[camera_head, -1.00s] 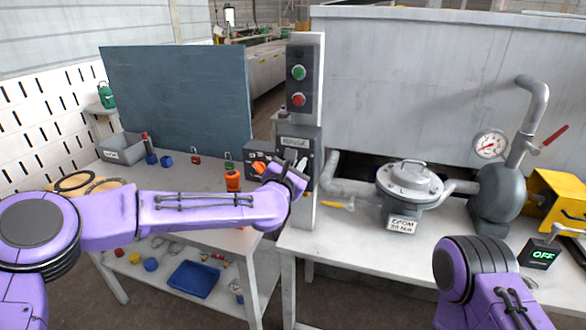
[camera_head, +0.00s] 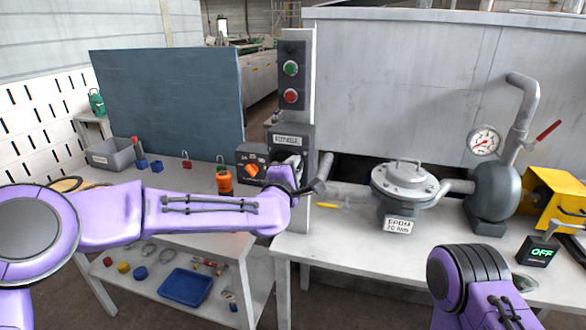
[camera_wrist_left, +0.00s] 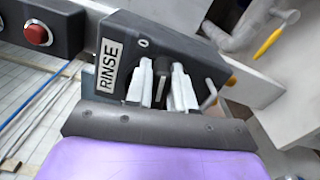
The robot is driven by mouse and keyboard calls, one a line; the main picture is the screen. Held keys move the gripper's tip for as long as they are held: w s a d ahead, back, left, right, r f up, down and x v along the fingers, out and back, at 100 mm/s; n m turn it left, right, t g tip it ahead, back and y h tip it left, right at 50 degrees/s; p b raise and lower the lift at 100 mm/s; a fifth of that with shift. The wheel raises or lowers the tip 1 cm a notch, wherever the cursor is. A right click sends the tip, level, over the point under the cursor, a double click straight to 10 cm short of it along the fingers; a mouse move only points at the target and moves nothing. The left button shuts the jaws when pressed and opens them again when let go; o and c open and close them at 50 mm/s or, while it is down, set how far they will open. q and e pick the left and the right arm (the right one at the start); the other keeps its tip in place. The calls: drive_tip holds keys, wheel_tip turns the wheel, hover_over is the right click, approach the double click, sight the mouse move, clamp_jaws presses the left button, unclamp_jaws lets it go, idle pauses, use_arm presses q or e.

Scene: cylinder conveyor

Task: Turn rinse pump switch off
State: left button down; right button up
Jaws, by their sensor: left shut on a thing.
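The rinse switch box (camera_head: 288,138) is dark grey, with a white label, and sits low on the grey post. In the left wrist view the box (camera_wrist_left: 190,50) shows a "RINSE" label (camera_wrist_left: 110,65) and a dark knob (camera_wrist_left: 162,68). My left gripper (camera_head: 290,165) is at the front of the box. In the left wrist view its two pale fingers (camera_wrist_left: 161,84) stand on either side of the knob and are shut on it. The fingers hide part of the knob, and its exact angle is hard to tell. My right gripper is outside the view.
A green button (camera_head: 290,68) and a red button (camera_head: 291,95) are above the box. A dark box with an orange knob (camera_head: 251,171) and an orange bottle (camera_head: 224,180) stand left.

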use_arm(q)
drive_tip(key=shift+f+m, duration=0.3)
drive_tip(key=shift+m, duration=0.8)
drive_tip(key=c, duration=1.1)
unclamp_jaws()
drive_tip(key=shift+o, duration=0.2)
drive_tip(key=shift+s, duration=0.1)
drive_tip(key=shift+s+a+f+b, duration=0.1)
drive_tip(key=shift+s+b, duration=0.25)
drive_tip(key=shift+b, duration=0.05)
drive_tip(key=b+v, duration=0.2)
drive_tip(key=v, duration=0.7)
drive_tip(key=shift+s+b, duration=0.3)
drive_tip(key=shift+b, duration=0.05)
drive_tip(key=shift+a, duration=0.1)
